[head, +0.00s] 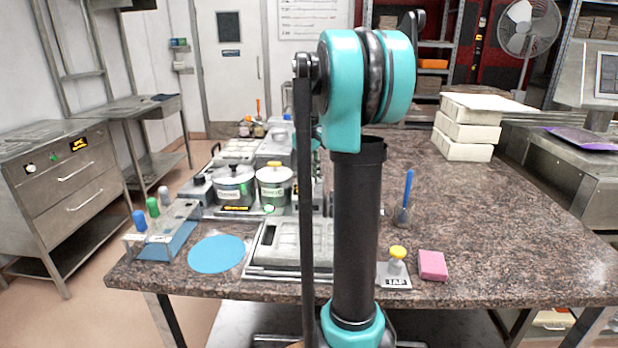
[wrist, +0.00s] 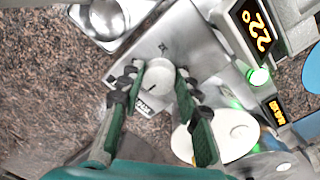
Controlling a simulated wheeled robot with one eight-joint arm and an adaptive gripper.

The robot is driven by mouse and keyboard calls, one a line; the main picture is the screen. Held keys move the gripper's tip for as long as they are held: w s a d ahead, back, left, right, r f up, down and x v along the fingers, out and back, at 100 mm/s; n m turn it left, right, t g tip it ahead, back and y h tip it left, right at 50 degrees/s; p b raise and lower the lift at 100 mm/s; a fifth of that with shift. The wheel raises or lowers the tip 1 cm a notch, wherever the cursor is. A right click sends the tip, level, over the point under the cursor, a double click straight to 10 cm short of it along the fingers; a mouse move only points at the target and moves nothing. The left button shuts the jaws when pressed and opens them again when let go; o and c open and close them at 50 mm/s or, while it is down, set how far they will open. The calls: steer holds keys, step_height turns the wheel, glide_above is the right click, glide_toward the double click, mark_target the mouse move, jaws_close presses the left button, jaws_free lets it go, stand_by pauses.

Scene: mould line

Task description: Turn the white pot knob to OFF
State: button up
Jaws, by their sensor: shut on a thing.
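In the wrist view, my gripper (wrist: 161,70) has its two fingers on either side of a pale round knob (wrist: 159,82) and is shut on it. The knob stands on a metal panel. A short dark mark shows on its face, towards the lower left. A small plate with white lettering (wrist: 145,106) lies beside it, too blurred to read. In the head view my arm hides the gripper and the knob. Two lidded pots stand on the bench, one with a dark lid knob (head: 234,183) and one with a yellow lid knob (head: 273,184).
In the wrist view a lit display (wrist: 256,27), a green lamp (wrist: 258,76) and a pale lid (wrist: 233,134) sit right of the gripper. A metal basin (wrist: 108,20) is at upper left. In the head view, a test-tube rack (head: 168,230) and blue disc (head: 216,253) lie at left.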

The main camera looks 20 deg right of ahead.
mark_target(308, 180)
steer(key=o, duration=1.2)
steer(key=shift+c, duration=0.2)
step_height(308, 180, up, 12)
steer(key=shift+a, duration=0.35)
steer(key=shift+s, duration=0.1)
